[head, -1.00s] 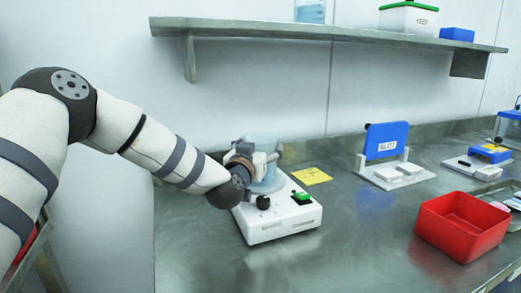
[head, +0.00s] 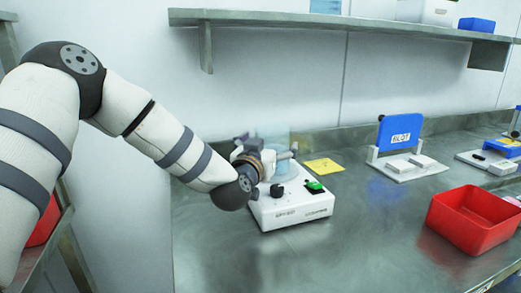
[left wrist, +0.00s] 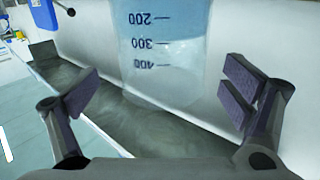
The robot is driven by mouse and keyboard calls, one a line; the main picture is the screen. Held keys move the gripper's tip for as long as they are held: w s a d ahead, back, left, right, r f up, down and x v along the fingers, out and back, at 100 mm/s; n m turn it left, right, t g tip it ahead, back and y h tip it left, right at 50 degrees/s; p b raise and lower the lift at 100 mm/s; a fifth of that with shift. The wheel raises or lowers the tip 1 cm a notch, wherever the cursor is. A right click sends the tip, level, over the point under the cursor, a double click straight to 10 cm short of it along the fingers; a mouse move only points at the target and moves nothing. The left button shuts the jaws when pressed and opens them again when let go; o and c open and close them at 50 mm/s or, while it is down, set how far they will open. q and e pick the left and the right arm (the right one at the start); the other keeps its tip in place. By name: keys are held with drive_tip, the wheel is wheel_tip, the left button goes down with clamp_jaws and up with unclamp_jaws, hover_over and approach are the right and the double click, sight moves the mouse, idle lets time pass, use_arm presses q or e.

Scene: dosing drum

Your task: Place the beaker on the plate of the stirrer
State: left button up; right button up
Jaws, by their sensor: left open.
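The clear, bluish beaker (head: 274,143) shows behind my left gripper, above the plate of the white stirrer (head: 290,210). In the left wrist view the beaker (left wrist: 162,55) has dark graduation marks, which appear upside down. My left gripper (head: 265,149) is open, its two fingers spread to either side of the beaker with gaps showing in the left wrist view (left wrist: 160,95). My right gripper is not in view.
A yellow note (head: 324,166) lies right of the stirrer. A blue-backed slot stand (head: 400,140) and a red bin (head: 476,220) are farther right. A shelf (head: 340,22) runs above along the wall. The steel bench in front of the stirrer is clear.

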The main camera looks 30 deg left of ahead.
use_arm(q)
drive_tip(key=s, duration=0.2)
drive_tip(key=s+d, duration=0.1)
drive_tip(key=s, duration=0.4)
drive_tip(key=shift+s+d+r, duration=0.1)
drive_tip(key=shift+s+d, duration=0.1)
drive_tip(key=shift+s, duration=0.05)
